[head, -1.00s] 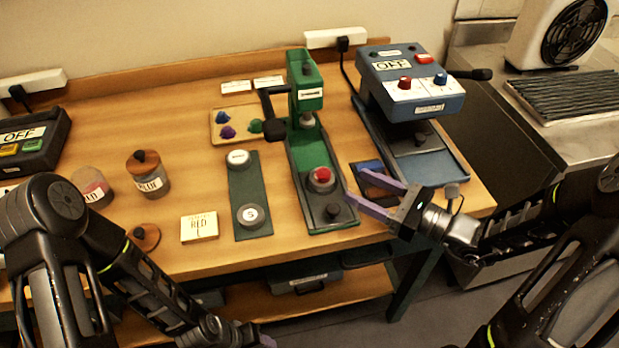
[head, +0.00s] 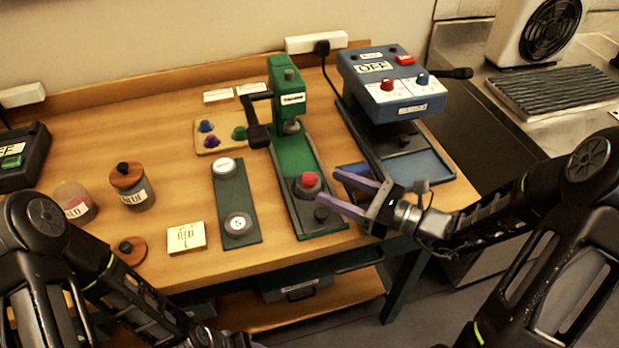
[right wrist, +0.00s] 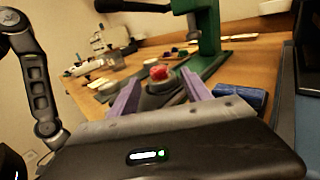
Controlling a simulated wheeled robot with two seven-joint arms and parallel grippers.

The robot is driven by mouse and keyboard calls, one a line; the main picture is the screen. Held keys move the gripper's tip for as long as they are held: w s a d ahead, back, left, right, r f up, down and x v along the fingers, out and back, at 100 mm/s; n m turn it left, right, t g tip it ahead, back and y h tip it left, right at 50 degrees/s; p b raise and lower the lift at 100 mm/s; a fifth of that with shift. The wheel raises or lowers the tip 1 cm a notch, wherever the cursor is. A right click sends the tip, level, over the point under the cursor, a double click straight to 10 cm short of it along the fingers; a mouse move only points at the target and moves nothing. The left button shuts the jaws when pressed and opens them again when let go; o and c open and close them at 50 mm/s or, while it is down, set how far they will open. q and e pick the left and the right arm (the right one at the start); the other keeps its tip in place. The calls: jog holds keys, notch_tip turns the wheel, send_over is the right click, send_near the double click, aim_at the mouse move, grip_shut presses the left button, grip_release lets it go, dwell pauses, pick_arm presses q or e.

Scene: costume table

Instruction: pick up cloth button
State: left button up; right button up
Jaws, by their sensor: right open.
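A red round button (head: 309,181), which I take to be the cloth button, sits on the round die of the green press (head: 291,160). It also shows in the right wrist view (right wrist: 160,72), beyond and between the fingertips. My right gripper (head: 329,186) is open and empty, just to the right of the button, its two purple fingers pointing left at it. The right wrist view shows the fingers (right wrist: 157,84) spread, with no clear contact. My left gripper (head: 256,344) barely shows at the bottom edge; its jaws are mostly hidden.
The green press has a dark lever and an upper head behind the button. A blue machine (head: 396,85) stands close on the right. A dark green strip (head: 236,205) with two white round buttons lies to the left. A yellow label block (head: 186,237) and jars are farther left.

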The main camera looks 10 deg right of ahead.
aim_at(317, 181)
jog(key=shift+p+x, duration=0.55)
jog(key=shift+x, duration=2.1)
grip_shut()
